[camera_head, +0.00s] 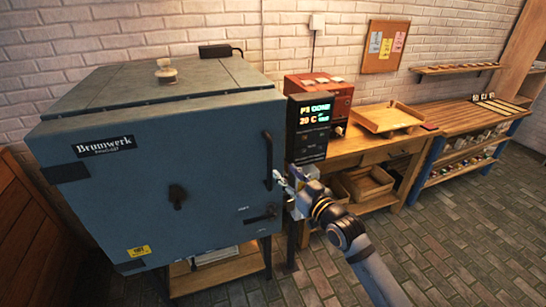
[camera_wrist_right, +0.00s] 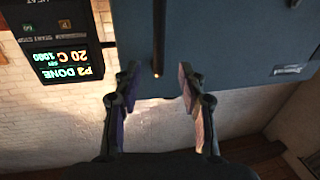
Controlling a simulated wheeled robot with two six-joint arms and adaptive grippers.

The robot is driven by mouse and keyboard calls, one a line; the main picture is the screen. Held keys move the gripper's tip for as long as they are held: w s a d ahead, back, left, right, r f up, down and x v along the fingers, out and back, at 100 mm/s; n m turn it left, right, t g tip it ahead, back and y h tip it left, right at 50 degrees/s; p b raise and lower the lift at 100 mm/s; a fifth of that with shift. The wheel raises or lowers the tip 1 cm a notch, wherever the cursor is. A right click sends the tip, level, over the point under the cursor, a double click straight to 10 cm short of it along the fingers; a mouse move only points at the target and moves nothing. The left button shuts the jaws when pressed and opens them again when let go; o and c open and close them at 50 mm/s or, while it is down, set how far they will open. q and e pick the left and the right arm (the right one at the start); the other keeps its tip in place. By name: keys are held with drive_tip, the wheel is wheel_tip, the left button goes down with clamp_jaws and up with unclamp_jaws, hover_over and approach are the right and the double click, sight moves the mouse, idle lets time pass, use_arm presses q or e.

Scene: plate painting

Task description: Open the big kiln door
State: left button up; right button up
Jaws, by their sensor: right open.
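The big blue kiln (camera_head: 190,95), labelled Brumwerk, stands at the left in the head view. Its front door (camera_head: 130,200) looks closed. A black vertical handle (camera_head: 268,160) is on the door's right side, with a small lever (camera_head: 262,216) lower down and a dark knob (camera_head: 177,196) mid-door. My right gripper (camera_head: 287,180) is just right of the handle's lower end, open and empty. In the right wrist view, turned upside down, the handle (camera_wrist_right: 158,40) lies in line with the gap between the open fingers (camera_wrist_right: 157,88); whether it is between them in depth I cannot tell. My left gripper is not in view.
A control display (camera_head: 309,127) reading P3 DONE and 20 C hangs close beside the gripper. A red box (camera_head: 325,92) and wooden tray (camera_head: 387,118) are on the bench behind. Shelving stands far right. The brick floor (camera_head: 450,230) at right is clear.

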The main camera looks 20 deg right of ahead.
sight(271, 158)
drive_tip(key=p+x, duration=0.1)
drive_tip(key=x, duration=0.9)
drive_tip(key=shift+w, duration=0.2)
drive_tip(key=shift+c, duration=0.4)
clamp_jaws()
